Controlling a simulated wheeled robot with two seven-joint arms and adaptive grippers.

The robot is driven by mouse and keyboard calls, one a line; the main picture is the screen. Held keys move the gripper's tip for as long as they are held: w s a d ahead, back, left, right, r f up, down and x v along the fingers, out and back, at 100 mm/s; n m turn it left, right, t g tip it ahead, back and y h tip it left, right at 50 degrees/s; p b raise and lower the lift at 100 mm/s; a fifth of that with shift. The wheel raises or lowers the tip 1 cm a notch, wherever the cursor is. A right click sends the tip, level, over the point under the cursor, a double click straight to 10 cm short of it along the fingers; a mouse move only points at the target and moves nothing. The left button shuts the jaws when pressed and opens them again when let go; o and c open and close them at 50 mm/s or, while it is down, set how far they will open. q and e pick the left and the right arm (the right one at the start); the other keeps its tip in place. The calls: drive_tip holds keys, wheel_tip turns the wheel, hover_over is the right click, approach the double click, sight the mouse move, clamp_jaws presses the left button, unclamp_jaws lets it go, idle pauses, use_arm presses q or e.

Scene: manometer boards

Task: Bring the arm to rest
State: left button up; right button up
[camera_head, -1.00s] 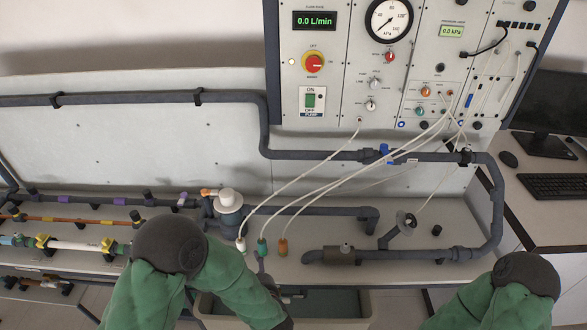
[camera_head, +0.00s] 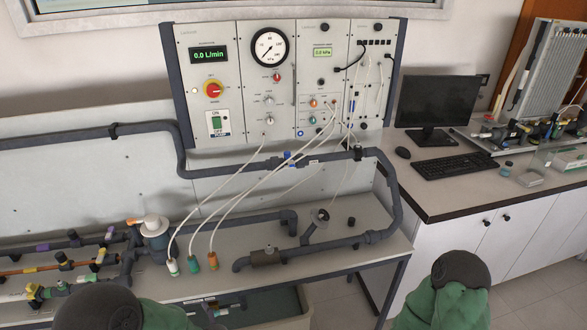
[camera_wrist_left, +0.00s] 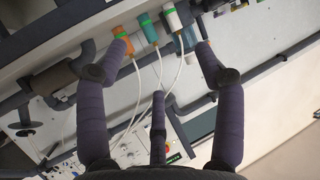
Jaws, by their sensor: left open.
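My left gripper (camera_wrist_left: 160,62) shows in the left wrist view, its dark purple-grey fingers spread wide and nothing between them. Beyond the fingers lie the orange (camera_wrist_left: 119,33), teal (camera_wrist_left: 148,28) and white (camera_wrist_left: 172,20) hose connectors; I cannot tell the gap to them. In the head view my left arm (camera_head: 125,308) is a green sleeve with a dark round joint at the bottom edge; its gripper is out of that view. My right arm (camera_head: 445,295) shows in the same way at the bottom right. Its gripper is hidden below the frame.
A manometer panel (camera_head: 235,100) stands behind the bench (camera_head: 375,250). Thin white hoses (camera_head: 238,200) run from it to the connectors. Dark pipes (camera_head: 330,249) cross the bench. On the right a counter (camera_head: 440,200) holds a keyboard (camera_head: 455,164) and a monitor (camera_head: 438,100).

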use_arm(q)
drive_tip(key=s+d+f+m+g+h, duration=0.1)
drive_tip(key=d+f+g+h, duration=0.1)
drive_tip(key=d+f+h, duration=0.35)
drive_tip(key=d+f+m+g+h, duration=0.2)
drive_tip(key=f, duration=0.6)
drive_tip(key=s+d+f+m+g+h, duration=0.1)
drive_tip(key=s+d+f+g+h, duration=0.1)
drive_tip(key=s, duration=0.4)
drive_tip(key=s+d+f+m+g+h, duration=0.1)
drive_tip(key=s+d+f+g+h, duration=0.1)
drive_tip(key=s+d+f+g, duration=0.2)
drive_tip(key=s+f, duration=0.2)
drive_tip(key=s, duration=0.1)
drive_tip(key=shift+s+d, duration=0.25)
drive_tip(key=shift+d, duration=0.15)
